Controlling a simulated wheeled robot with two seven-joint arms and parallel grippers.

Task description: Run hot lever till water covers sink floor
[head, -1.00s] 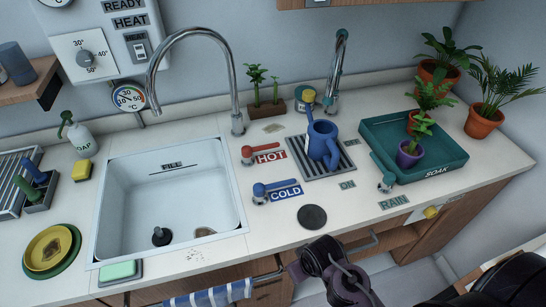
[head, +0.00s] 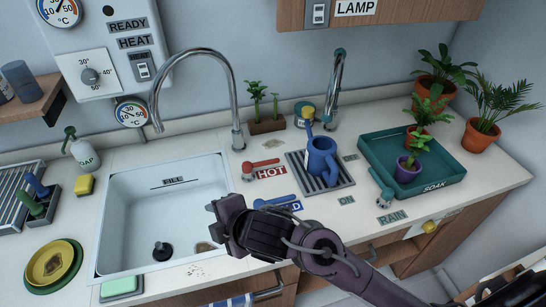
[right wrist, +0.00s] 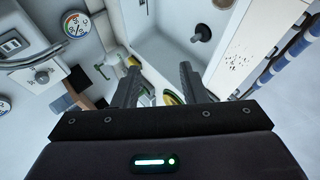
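The white sink (head: 122,208) has a FILL mark (head: 172,181) on its back wall. A black stopper-like piece (head: 162,250) is on its floor and also shows in the right wrist view (right wrist: 201,33). I see no water in the sink or from the tall curved faucet (head: 236,95). The red hot lever (head: 262,163), beside the HOT label (head: 271,172), points right. The blue cold lever (head: 272,201) is partly hidden by my right arm. My right gripper (head: 213,222) is over the sink's right edge, left of and in front of the levers. Its fingers (right wrist: 159,84) are apart and empty.
A blue watering can (head: 321,160) stands on a grate right of the hot lever. A teal SOAK tray (head: 375,155) with potted plants is farther right. A soap bottle (head: 84,150) and yellow sponge (head: 85,185) are left of the sink.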

